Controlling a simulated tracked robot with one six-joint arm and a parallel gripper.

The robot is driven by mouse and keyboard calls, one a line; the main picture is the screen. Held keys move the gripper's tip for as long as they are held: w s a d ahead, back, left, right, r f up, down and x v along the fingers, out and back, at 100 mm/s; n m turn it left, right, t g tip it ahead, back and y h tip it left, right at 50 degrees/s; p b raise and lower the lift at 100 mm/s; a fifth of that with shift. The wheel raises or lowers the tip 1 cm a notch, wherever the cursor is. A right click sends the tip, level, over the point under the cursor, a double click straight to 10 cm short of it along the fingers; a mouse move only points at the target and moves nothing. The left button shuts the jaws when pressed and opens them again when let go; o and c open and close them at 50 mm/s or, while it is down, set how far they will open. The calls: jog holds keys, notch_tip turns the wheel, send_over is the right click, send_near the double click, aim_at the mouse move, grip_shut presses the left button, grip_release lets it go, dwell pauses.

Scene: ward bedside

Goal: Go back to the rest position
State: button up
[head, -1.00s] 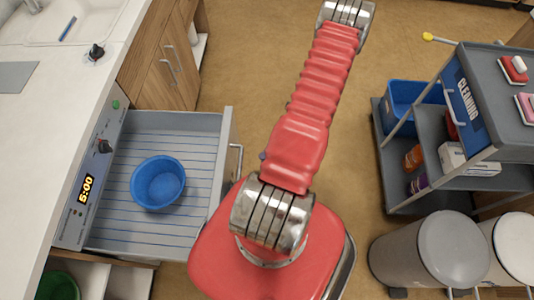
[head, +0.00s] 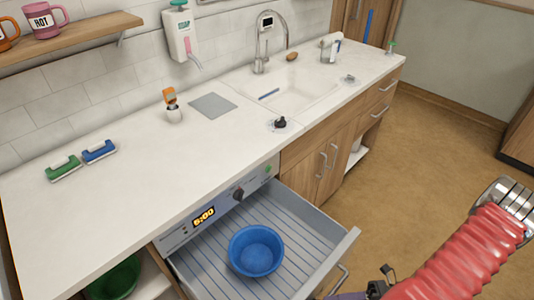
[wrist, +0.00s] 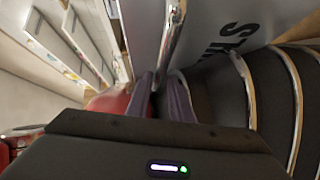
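My gripper (wrist: 161,92) shows in the wrist view as two dark purple fingers with a narrow gap between them. A thin shiny metal edge is visible in line with that gap; I cannot tell how far behind the fingers it lies. I see nothing clearly held. In the head view my red arm is at the lower right, and a dark purple part of the gripper shows at the bottom edge, close to the handle (head: 343,279) of the open drawer (head: 306,217). Whether they touch is hidden.
A blue bowl (head: 255,251) sits in the drawer, under a panel reading 5:00. The white counter (head: 130,205) carries a green and a blue brush, a grey mat and a sink. A green bowl (head: 115,280) is below. Brown floor (head: 430,135) is clear at the right.

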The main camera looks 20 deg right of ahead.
jog(key=shift+x, duration=1.65)
jog(key=shift+s, duration=0.1)
